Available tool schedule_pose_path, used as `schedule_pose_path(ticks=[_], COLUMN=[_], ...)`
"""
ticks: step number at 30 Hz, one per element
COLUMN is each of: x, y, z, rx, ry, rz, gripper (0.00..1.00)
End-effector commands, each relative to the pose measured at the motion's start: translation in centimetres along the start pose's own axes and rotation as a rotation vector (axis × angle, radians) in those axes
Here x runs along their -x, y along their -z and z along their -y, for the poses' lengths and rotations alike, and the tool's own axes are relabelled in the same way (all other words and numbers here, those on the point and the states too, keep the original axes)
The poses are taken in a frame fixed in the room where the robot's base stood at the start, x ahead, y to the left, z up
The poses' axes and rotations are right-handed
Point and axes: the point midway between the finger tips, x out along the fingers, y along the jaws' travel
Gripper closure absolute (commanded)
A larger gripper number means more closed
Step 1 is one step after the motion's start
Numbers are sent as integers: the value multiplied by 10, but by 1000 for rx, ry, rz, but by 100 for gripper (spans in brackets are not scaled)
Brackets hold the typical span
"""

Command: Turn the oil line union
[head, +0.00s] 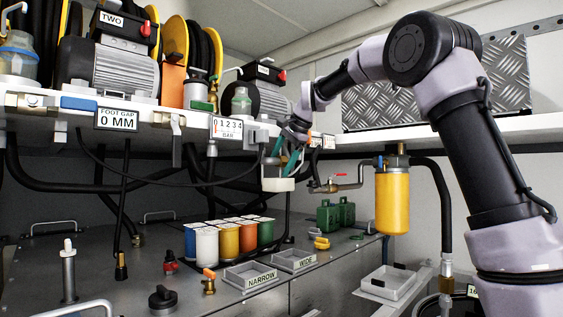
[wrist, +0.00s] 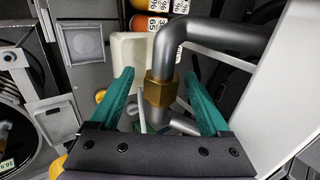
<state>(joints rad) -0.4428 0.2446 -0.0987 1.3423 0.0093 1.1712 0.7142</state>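The oil line union shows in the wrist view as a brass hex nut (wrist: 160,92) on a bent grey pipe (wrist: 178,42). My gripper (wrist: 159,76) has two teal fingers, one on each side of the nut. The fingers are open, with a visible gap to the nut on both sides. In the head view my gripper (head: 286,160) is below the shelf edge, at the middle of the picture. I cannot make out the brass nut there; the gripper and nearby parts crowd that spot.
A white cup-like part (head: 278,184) is just below my gripper. A red-handled valve (head: 335,186) and a yellow filter (head: 392,200) are to the right. Coloured canisters (head: 229,240) stand on the bench below. The white shelf (head: 440,131) and hanging hoses limit room above and behind.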

Motion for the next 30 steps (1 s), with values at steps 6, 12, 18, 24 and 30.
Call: schedule_pose_path(ticks=[6,12,18,24,30], x=[0,10,24,38,52], y=[0,1,1,0,0], z=[0,0,0,0,-1], rx=[0,1,0,0,1], ry=[1,4,4,5,3], rz=[0,-2,-2,-1,-2], gripper=[20,20,20,20,20])
